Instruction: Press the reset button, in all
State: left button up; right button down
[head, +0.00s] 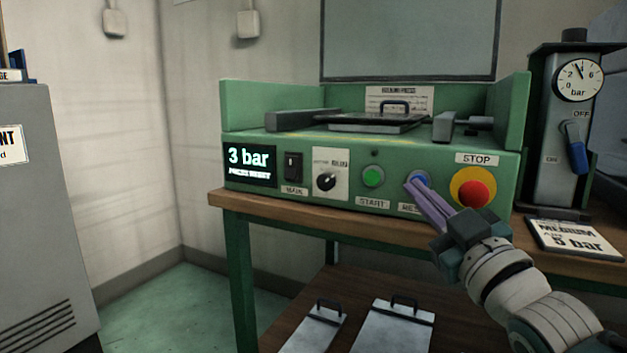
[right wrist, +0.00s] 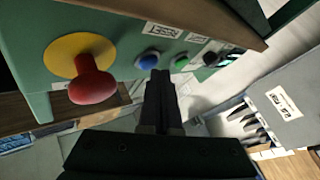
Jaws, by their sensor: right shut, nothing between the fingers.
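The blue reset button (head: 421,176) is on the front of the green press (head: 334,147), between the green start button (head: 373,176) and the red stop button (head: 473,194). My right gripper (head: 411,186) is shut and empty, its fingertips in front of the reset button and partly covering it and its label. In the right wrist view the shut fingers (right wrist: 160,77) end close to the blue button (right wrist: 147,60). I cannot tell whether they touch it. The display (head: 250,165) reads "3 bar" and "PRESS RESET". My left gripper is not in view.
The red stop button on its yellow plate is close to my right gripper. A selector knob (head: 326,182) and a main switch (head: 293,166) are further left. A gauge unit with a blue lever (head: 576,150) stands right. Metal plates (head: 394,327) lie on the lower shelf.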

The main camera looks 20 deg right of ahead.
jog(key=shift+w+d+b, duration=0.3)
jog(key=shift+d, duration=0.05)
dwell(0.7)
dwell(0.5)
jog(key=shift+s+a+p, duration=0.6)
jog(key=shift+a, duration=0.05)
jog(key=s+a+p, duration=0.1)
jog(key=a, duration=0.1)
jog(key=s+a+p, duration=0.1)
jog(key=s+a, duration=0.1)
jog(key=shift+s+p, duration=0.1)
jog(key=shift+p, duration=0.2)
jog(key=shift+d, duration=0.1)
dwell(0.5)
